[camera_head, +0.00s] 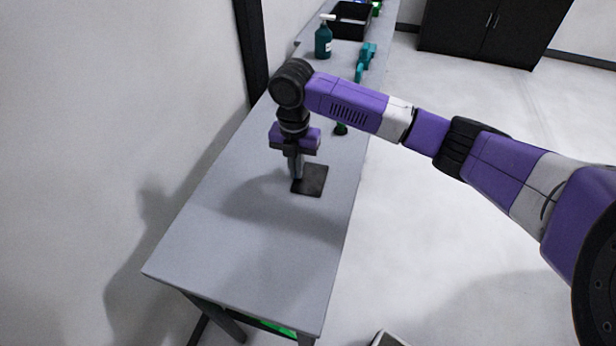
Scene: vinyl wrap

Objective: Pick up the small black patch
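The small black patch (314,182) is a dark, flat, roughly square piece lying on the grey table (245,240). My gripper (297,176) points down at the patch's left edge, with its fingertips over or touching that edge. The fingers look close together, but I cannot tell whether they grip the patch or how far apart they are. The patch looks flat on the table, and its far left corner is partly hidden behind the fingers.
A teal spray bottle (323,40), a teal tool (365,58) and a black bin (351,20) stand toward the table's far end. A small dark green item (341,128) sits behind my gripper. The near part of the tabletop is clear. A wall runs along the left.

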